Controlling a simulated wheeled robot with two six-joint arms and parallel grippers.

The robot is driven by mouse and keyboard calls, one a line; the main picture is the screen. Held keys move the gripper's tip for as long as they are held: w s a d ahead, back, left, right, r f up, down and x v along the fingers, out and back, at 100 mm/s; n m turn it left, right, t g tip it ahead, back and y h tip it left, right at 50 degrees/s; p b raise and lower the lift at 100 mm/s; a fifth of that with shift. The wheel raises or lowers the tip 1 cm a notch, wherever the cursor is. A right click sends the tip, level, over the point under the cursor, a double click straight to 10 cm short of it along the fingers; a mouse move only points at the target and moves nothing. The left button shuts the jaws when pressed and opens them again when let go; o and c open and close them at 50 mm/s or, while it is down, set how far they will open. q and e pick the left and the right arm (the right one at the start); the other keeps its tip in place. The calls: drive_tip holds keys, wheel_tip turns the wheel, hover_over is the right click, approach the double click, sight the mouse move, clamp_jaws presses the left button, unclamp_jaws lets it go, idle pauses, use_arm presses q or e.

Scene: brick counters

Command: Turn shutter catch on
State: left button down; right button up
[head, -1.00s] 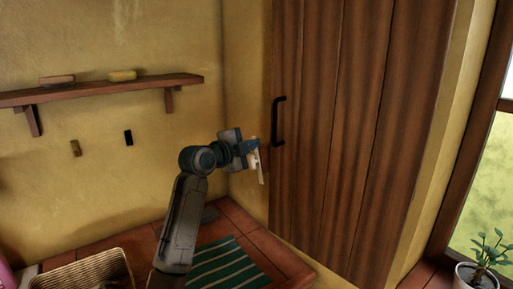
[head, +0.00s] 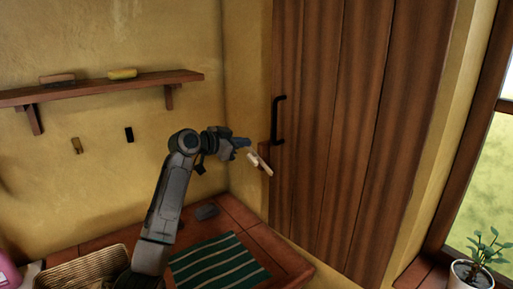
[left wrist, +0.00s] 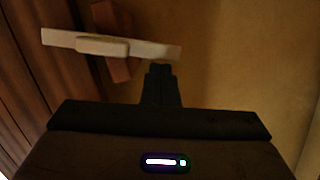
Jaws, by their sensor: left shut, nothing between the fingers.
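The shutter catch (head: 259,164) is a pale bar on a small brown block (head: 264,151), at the left edge of the brown plank shutter (head: 325,120). In the head view the bar slants down to the right, its lower end at the shutter's edge. In the left wrist view the catch (left wrist: 60,39) crosses in front of its block (left wrist: 123,75) and reaches over the planks. My right gripper is not in view.
A black handle (head: 278,120) stands out from the shutter above the catch. A wall shelf (head: 100,88) is at the left. Below are a tiled counter with a green striped cloth (head: 218,265) and a wicker basket (head: 80,268). A potted plant (head: 474,274) stands at the right.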

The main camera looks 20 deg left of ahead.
use_arm(q)
drive_tip(key=shift+w+a+f+n+g+b, duration=0.35)
drive_tip(key=shift+f+n+b, duration=0.2)
drive_tip(key=shift+f+n, duration=0.2)
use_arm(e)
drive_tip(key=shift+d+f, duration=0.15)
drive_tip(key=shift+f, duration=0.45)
use_arm(q)
drive_tip(key=shift+a, duration=0.1)
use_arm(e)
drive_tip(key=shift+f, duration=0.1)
